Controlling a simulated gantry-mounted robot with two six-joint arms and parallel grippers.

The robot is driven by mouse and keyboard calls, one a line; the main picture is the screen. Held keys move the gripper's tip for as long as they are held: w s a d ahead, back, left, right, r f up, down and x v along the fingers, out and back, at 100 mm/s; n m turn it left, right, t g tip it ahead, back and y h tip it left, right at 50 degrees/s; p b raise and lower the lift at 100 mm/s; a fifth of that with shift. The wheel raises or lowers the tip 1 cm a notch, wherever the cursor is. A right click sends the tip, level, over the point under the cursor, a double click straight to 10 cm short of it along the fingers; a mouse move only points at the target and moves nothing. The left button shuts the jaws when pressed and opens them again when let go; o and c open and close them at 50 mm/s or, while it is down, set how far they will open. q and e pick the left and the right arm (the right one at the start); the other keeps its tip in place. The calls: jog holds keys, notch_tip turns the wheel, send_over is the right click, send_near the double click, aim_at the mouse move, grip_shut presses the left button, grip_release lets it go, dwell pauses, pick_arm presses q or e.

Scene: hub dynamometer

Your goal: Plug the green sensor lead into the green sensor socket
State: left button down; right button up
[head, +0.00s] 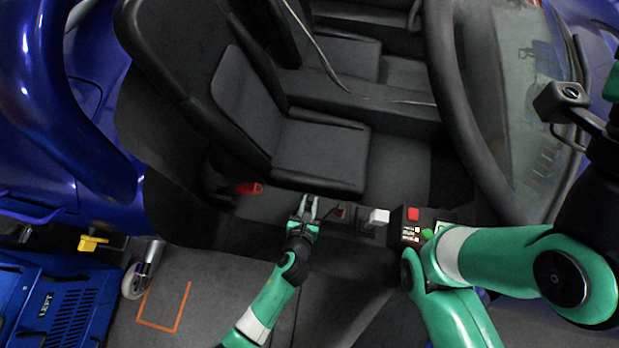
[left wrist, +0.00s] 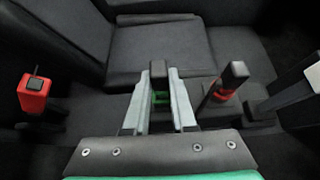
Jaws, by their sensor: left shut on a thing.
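My left gripper (head: 308,206) reaches between the seat and the console.
A red buckle (head: 249,188) stands left of the left gripper and a red-and-black lever (left wrist: 229,84) close to its right. A white-topped lever (head: 379,216) and a red button (head: 413,213) are farther right. The seat (head: 318,158) lies beyond. Open grey floor (head: 215,270) lies at left.

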pick_arm(q)
jog(key=shift+f+b, duration=0.6)
jog(key=shift+f, duration=0.1)
jog(key=c, duration=0.7)
grip_release()
jog(key=shift+o, duration=0.2)
jog(key=shift+s+r, duration=0.1)
